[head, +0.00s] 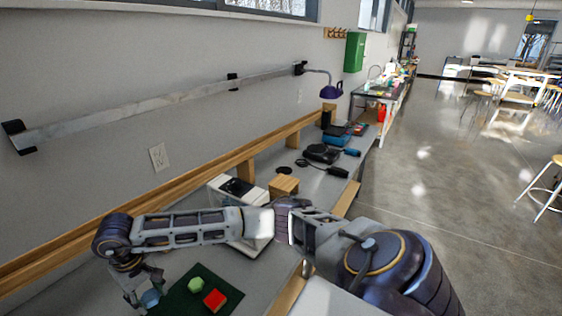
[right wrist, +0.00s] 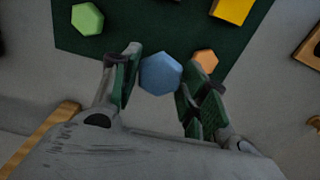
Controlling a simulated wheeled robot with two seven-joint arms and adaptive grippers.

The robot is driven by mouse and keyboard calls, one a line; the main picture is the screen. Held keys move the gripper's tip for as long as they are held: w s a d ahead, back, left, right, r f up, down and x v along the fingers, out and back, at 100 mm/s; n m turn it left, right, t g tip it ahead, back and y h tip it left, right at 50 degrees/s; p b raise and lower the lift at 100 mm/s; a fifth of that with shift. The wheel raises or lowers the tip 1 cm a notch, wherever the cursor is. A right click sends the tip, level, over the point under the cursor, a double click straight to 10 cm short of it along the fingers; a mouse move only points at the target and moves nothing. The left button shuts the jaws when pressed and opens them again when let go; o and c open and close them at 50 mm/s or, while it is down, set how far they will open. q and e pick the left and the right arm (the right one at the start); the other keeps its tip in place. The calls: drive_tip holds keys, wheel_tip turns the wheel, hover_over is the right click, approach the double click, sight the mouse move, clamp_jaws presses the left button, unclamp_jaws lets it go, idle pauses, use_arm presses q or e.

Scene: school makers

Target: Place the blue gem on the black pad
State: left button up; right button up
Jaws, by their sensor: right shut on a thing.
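The blue gem (head: 150,298) is between the fingers of my right gripper (head: 142,293), low at the left in the head view. In the right wrist view the blue gem (right wrist: 160,73) sits between the fingertips of the right gripper (right wrist: 155,82), which are shut on it. It overlaps the edge of a dark green mat (right wrist: 140,35); its height above the bench is unclear. A small flat black disc (head: 284,170), perhaps the black pad, lies farther back on the bench, behind a wooden block. My left gripper is not in view.
The mat carries a green gem (head: 196,284) and a red block (head: 214,299). The wrist view also shows an orange gem (right wrist: 205,60) and yellow block (right wrist: 232,10). A white device (head: 222,190), wooden block (head: 284,186) and black tool (head: 322,153) stand along the bench.

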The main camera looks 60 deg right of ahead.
drive_tip(key=shift+m, duration=0.3)
drive_tip(key=s+d+f, duration=0.1)
drive_tip(key=d, duration=0.1)
drive_tip(key=s+d+f, duration=0.1)
drive_tip(key=d+f, duration=0.1)
drive_tip(key=d, duration=0.1)
drive_tip(key=s+d+f, duration=0.1)
drive_tip(key=d, duration=0.1)
drive_tip(key=shift+d+f, duration=0.15)
drive_tip(key=shift+f, duration=0.1)
drive_tip(key=shift+s+d+f, duration=0.2)
drive_tip(key=shift+s+f, duration=0.1)
